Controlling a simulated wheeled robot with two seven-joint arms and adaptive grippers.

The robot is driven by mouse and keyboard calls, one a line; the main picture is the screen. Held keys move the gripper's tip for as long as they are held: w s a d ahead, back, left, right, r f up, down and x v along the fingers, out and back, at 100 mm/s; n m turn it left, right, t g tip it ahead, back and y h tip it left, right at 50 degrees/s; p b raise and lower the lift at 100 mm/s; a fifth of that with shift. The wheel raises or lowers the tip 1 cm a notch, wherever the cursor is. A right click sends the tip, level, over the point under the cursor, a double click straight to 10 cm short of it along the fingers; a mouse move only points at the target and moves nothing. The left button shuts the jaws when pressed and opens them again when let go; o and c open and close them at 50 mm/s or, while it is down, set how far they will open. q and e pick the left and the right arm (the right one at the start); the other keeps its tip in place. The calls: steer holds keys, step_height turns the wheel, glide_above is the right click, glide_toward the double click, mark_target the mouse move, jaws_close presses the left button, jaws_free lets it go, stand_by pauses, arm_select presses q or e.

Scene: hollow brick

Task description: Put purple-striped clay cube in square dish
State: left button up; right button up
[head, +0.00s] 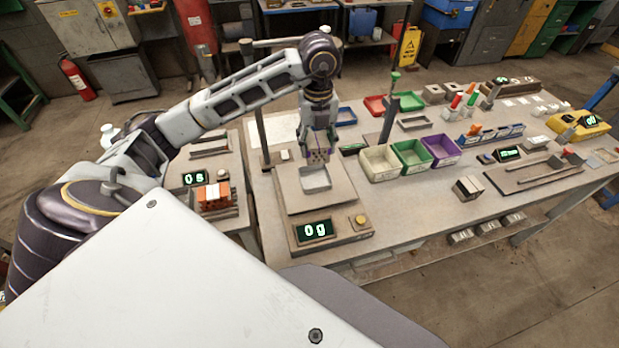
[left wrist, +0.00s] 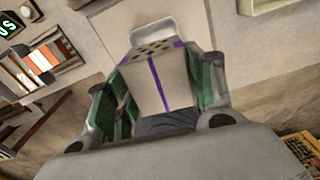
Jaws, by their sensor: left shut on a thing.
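The purple-striped clay cube (left wrist: 157,80) has holes in one face and purple stripes. My left gripper (left wrist: 158,95) is shut on it, with green finger pads on both sides. In the head view the cube (head: 318,156) hangs in the left gripper (head: 319,140), at the back edge of the square dish. The square dish (head: 315,179) is pale grey and sits on a flat scale plate; its inside looks empty. In the left wrist view part of the dish (left wrist: 152,30) shows beyond the cube. My right gripper is not in view.
The scale display (head: 314,230) reads 0 g. White (head: 380,163), green (head: 411,154) and purple (head: 442,150) bins stand to the right. A dark post (head: 389,118) rises behind the bins, and another (head: 259,105) stands left of the gripper.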

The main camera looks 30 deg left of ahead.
arm_select(q)
steer(key=shift+s+a, duration=0.1)
steer(key=shift+s, duration=0.05)
steer(key=shift+n, duration=0.3)
stand_by(0.3)
glide_above(315, 181)
steer(key=shift+f+p, duration=0.3)
steer(key=shift+f, duration=2.85)
steer(key=shift+f, duration=1.85)
steer(key=shift+f, duration=0.15)
